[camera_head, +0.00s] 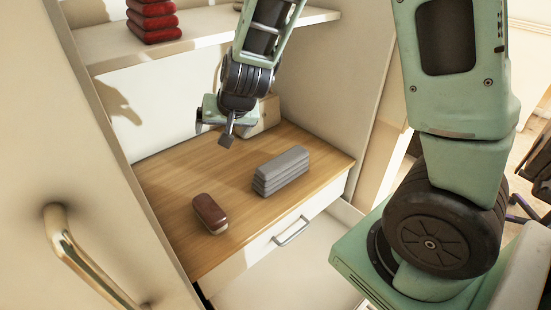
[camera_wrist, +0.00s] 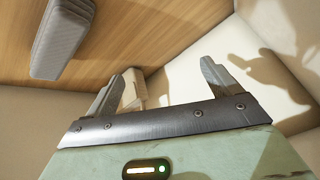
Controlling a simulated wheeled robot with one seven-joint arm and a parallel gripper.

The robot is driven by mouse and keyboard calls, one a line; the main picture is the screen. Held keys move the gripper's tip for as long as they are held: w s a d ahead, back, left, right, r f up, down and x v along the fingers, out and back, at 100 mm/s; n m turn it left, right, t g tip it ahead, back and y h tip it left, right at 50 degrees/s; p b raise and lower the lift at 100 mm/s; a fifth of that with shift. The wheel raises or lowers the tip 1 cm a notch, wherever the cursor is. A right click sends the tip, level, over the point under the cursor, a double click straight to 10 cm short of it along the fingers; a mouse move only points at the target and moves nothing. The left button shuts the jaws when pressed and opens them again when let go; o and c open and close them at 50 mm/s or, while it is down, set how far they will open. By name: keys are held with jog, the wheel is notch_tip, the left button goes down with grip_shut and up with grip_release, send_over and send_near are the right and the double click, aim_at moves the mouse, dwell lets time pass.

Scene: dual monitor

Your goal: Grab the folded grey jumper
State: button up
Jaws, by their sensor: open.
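The folded grey jumper (camera_head: 281,171) lies as a stacked block on the wooden surface, near its front right part. It also shows at the upper left of the wrist view (camera_wrist: 62,38). My gripper (camera_head: 213,132) is above the wooden surface, to the left of the jumper and farther back, not touching it. In the wrist view my gripper's two fingers (camera_wrist: 160,82) stand wide apart with nothing held between them. The jumper lies outside the fingers, on their left.
A dark red and cream item (camera_head: 210,213) lies left of the jumper on the wooden surface (camera_head: 185,176). A pale box (camera_head: 266,115) stands behind. A shelf (camera_head: 120,42) with folded red items (camera_head: 152,20) is above. A door with a brass handle (camera_head: 75,255) is at left.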

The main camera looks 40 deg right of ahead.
jog(key=w+d+f+m+t+h, duration=0.1)
jog(key=w+d+f+m+h, duration=0.1)
jog(key=w, duration=0.2)
jog(key=m+g+h, duration=0.7)
jog(key=m+h, duration=0.3)
send_near(280, 158)
jog(key=shift+g, duration=0.3)
jog(key=x, duration=0.2)
jog(key=p+x, duration=0.1)
jog(key=x, duration=0.1)
jog(key=shift+w+d+r, duration=0.1)
jog(key=shift+d+r, duration=0.1)
jog(key=shift+d, duration=0.05)
jog(key=shift+f+p+x, duration=0.25)
jog(key=shift+p+x, duration=0.5)
jog(key=shift+x, duration=2.5)
jog(key=shift+a, duration=0.15)
jog(key=c, duration=1.3)
